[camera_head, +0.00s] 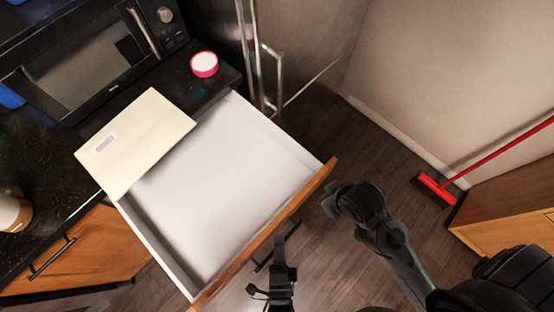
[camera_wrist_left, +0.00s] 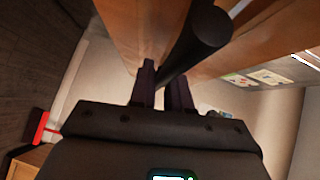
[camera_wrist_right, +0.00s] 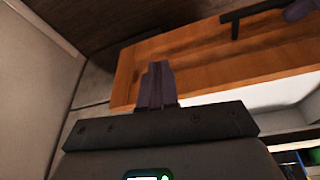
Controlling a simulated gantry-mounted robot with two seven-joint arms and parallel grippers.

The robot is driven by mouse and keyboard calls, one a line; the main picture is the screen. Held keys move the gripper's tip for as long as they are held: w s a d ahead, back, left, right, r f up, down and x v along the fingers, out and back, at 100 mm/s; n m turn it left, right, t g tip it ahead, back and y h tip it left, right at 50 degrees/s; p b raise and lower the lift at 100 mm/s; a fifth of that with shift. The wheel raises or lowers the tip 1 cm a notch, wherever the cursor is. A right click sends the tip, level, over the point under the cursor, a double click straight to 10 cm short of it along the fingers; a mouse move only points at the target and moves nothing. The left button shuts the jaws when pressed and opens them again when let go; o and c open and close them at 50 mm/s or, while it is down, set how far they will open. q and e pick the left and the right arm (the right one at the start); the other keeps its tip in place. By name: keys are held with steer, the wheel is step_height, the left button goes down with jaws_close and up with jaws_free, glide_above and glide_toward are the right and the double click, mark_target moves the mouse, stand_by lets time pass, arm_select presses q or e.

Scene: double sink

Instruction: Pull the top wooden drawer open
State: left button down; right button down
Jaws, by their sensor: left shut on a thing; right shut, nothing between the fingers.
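The top wooden drawer (camera_head: 222,170) stands far out from under the counter, with its white, empty inside showing. Its wooden front (camera_head: 312,185) carries a dark bar handle (camera_head: 292,226). My left gripper (camera_head: 279,247) is at this handle, and in the left wrist view its fingers (camera_wrist_left: 163,88) are shut on the dark handle bar (camera_wrist_left: 205,35). My right gripper (camera_head: 334,197) is beside the drawer front's right end, apart from the handle. In the right wrist view its fingers (camera_wrist_right: 157,85) are together and empty, near the wooden front (camera_wrist_right: 205,62).
A cream folder or box (camera_head: 135,142) lies over the drawer's back left corner. A pink-and-white round item (camera_head: 204,64) and a microwave (camera_head: 95,62) stand on the dark counter. A red broom (camera_head: 437,188) rests at the right wall. Dark wooden floor (camera_head: 340,140) is clear between.

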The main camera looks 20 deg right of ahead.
arm_select(q)
steer(key=shift+r, duration=0.1)
steer(key=c, duration=1.2)
jaws_free()
steer(key=shift+s, duration=0.1)
steer(key=p+v, duration=0.1)
steer(key=v, duration=0.9)
steer(key=shift+s+a, duration=0.2)
steer(key=shift+a, duration=0.05)
